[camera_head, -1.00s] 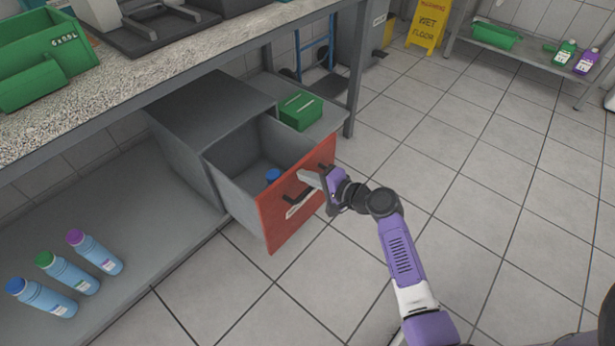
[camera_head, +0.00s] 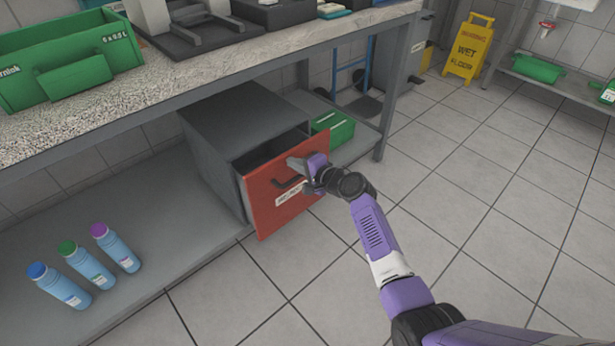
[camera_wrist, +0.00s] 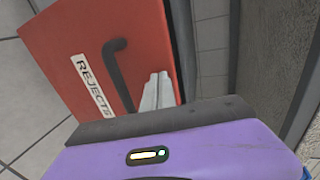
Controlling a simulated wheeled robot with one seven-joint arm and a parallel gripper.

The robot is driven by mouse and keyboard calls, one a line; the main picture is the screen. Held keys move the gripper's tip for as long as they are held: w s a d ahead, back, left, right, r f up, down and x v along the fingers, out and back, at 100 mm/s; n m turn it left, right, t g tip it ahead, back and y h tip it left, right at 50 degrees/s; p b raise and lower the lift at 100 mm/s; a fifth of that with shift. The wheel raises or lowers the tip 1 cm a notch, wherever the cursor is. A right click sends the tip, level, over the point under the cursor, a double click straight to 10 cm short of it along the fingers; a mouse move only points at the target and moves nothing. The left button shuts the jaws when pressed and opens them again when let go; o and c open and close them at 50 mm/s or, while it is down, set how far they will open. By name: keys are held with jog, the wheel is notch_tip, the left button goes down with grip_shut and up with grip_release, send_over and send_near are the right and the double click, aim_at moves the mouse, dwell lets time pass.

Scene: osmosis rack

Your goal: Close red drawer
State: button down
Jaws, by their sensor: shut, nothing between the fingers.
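The red drawer front (camera_head: 268,202) sits under the bench and is still a short way open, with a dark gap between it and the grey cabinet (camera_head: 222,130). It carries a black handle (camera_head: 287,182) and a white "REJECTS" label, which also shows in the wrist view on the red front (camera_wrist: 68,40). My gripper (camera_head: 297,163) is shut and empty, with its fingertips at the upper right part of the drawer front beside the handle. In the wrist view the fingers (camera_wrist: 157,90) lie against or just before the red face; exact contact is hard to tell.
A green box (camera_head: 336,130) lies on the shelf right of the cabinet. Several bottles, including a blue-capped one (camera_head: 60,285), stand on the lower shelf at left. The bench top (camera_head: 200,80) overhangs the drawer. Tiled floor in front is clear.

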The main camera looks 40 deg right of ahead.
jog(key=w+b, duration=0.3)
jog(key=w, duration=0.5)
jog(key=shift+w+a+b, duration=0.15)
jog(key=shift+w+b, duration=0.15)
jog(key=shift+a+r, duration=0.1)
jog(key=shift+r, duration=0.1)
